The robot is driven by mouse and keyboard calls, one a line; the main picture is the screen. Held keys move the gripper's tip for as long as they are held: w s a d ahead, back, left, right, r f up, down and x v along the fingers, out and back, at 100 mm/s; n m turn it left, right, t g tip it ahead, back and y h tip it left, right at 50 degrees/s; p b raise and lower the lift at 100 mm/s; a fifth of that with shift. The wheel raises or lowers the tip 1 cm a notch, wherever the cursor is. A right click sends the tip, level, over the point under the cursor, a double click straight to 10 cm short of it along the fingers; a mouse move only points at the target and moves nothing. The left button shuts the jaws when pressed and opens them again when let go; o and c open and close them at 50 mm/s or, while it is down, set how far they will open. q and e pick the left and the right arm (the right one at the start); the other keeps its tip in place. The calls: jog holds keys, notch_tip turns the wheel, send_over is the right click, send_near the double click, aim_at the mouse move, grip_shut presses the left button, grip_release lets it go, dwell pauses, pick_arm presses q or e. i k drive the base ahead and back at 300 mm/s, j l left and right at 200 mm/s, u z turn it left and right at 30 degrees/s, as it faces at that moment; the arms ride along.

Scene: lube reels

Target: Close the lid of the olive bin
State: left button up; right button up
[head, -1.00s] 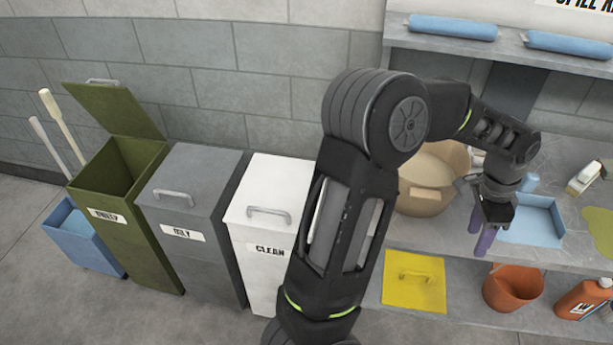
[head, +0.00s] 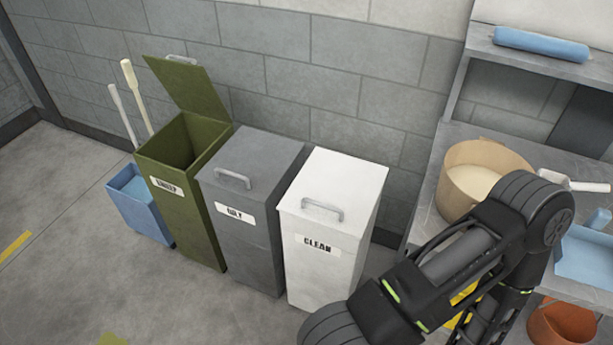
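The olive bin (head: 188,222) stands against the block wall at the left of the row, with a white label on its front. Its lid (head: 190,88) is open, tilted up and back toward the wall, with a grey handle (head: 182,60) at its top edge. The inside of the bin is dark. One of my arms crosses the lower right of the head view, well to the right of the olive bin. Neither gripper shows in the head view.
A grey bin (head: 250,213) and a white bin labelled CLEAN (head: 330,237), both lidded shut, stand right of the olive bin. A blue bucket (head: 137,207) with two handles stands at its left. A shelf bench (head: 425,215) holds a tan tub (head: 470,183).

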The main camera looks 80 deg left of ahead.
aim_at(190, 87)
jog(key=i, duration=0.9)
jog(key=i+u, duration=0.1)
jog(key=u, duration=3.85)
